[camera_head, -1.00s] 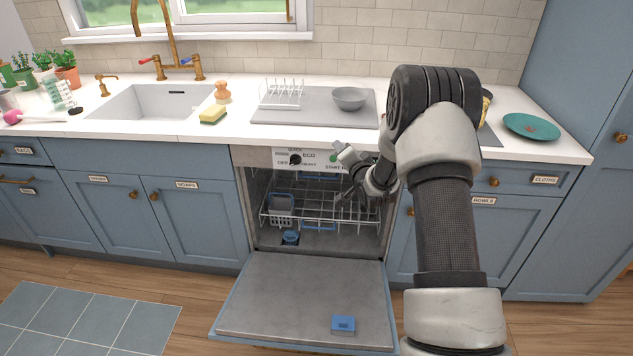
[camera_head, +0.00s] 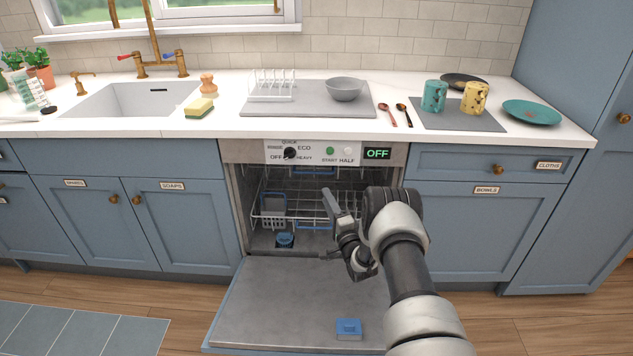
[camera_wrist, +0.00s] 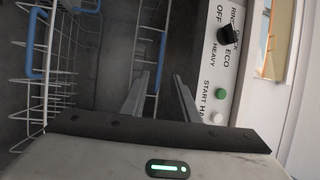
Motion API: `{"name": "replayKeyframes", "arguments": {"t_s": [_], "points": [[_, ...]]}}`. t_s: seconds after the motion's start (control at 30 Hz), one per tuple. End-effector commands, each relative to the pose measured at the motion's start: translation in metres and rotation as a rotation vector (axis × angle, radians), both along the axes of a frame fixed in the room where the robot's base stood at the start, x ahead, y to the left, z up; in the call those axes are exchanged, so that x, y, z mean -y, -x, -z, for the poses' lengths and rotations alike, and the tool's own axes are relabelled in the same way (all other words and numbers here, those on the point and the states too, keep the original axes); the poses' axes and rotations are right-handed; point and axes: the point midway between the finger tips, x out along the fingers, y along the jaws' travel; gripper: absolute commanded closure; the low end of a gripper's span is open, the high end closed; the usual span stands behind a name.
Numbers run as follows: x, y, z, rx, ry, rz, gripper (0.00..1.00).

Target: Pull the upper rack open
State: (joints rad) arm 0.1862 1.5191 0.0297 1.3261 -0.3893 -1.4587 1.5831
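The dishwasher stands open. In the wrist view, which is turned sideways, the upper rack (camera_wrist: 140,40) is the wire rack nearer the control panel, with a blue bar (camera_wrist: 162,48) along it. In the head view the upper rack (camera_head: 300,183) is partly in shadow inside the cavity. My gripper (camera_head: 331,225) is at the dishwasher opening, in front of the racks. In the wrist view my gripper (camera_wrist: 160,78) is open and empty, its fingers apart with the blue bar seen between them. I cannot tell whether they touch it.
A lower wire rack (camera_wrist: 60,60) with blue clips lies left in the wrist view; a grey basket (camera_head: 273,210) shows in the head view. The door (camera_head: 280,300) lies down, with a blue block (camera_head: 348,328) on it. The control panel (camera_head: 315,152) is above the opening.

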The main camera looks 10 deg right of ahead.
Motion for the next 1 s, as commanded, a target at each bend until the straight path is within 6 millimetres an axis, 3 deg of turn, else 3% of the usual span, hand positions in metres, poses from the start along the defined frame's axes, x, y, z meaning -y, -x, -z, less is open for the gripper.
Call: {"name": "replayKeyframes", "arguments": {"t_s": [0.3, 0.5, 0.93, 1.0], "points": [[-0.014, -0.067, -0.008, 0.003, 0.004, -0.001, 0.72], [-0.02, -0.094, -0.014, 0.001, 0.003, 0.0, 0.72], [-0.022, -0.104, -0.018, -0.002, 0.001, 0.0, 0.72], [-0.022, -0.104, -0.018, -0.002, 0.001, 0.0, 0.82]]}}
